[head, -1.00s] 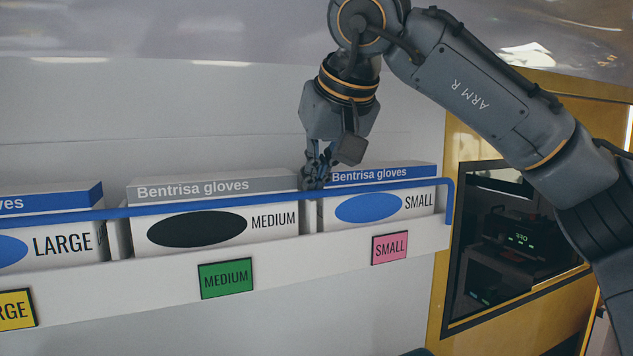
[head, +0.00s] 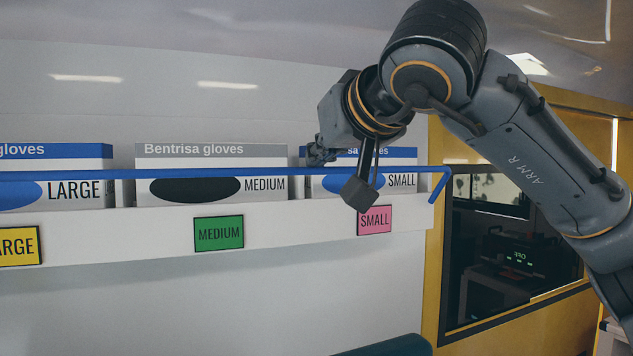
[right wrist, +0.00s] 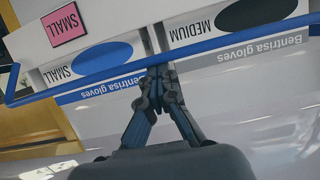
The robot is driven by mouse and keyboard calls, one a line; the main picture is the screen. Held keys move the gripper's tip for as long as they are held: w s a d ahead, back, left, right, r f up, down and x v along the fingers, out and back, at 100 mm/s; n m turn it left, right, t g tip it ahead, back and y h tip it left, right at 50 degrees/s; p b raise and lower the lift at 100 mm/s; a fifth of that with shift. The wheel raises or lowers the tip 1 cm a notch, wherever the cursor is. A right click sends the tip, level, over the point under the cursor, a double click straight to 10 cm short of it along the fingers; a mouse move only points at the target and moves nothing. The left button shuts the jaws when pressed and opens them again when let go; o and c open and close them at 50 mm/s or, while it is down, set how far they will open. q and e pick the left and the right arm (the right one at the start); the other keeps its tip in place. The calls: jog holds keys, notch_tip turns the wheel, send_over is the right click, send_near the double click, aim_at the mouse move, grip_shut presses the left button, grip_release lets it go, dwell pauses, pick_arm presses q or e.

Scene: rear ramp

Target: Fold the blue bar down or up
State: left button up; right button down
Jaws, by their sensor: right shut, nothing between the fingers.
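The blue bar (head: 270,174) runs level across the front of the glove boxes. Its right end bends down and slants back to the shelf's end. My right gripper (head: 318,156) is shut and empty, with its fingertips at the bar between the medium and small boxes. In the right wrist view, the fingertips (right wrist: 158,74) meet the bar (right wrist: 105,75) in the picture; I cannot tell whether they touch it. My left gripper is not in view.
A white shelf (head: 285,222) holds the large (head: 70,190), medium (head: 265,186) and small (head: 402,181) glove boxes. A yellow-framed opening (head: 432,275) stands at the right. The wall below the shelf is clear.

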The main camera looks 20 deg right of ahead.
jog(key=s+f+t+b, duration=0.3)
jog(key=f+b, duration=0.6)
jog(key=b, duration=0.2)
jog(key=shift+s+a+f+t+b, duration=0.2)
jog(key=shift+s+t+b, duration=0.1)
jog(key=shift+t+b, duration=0.1)
dwell(0.3)
jog(key=s+r, duration=0.1)
jog(key=s, duration=1.1)
jog(key=shift+s+d+t, duration=0.3)
jog(key=shift+s+d, duration=0.05)
jog(key=shift+d, duration=0.05)
jog(key=shift+w, duration=0.1)
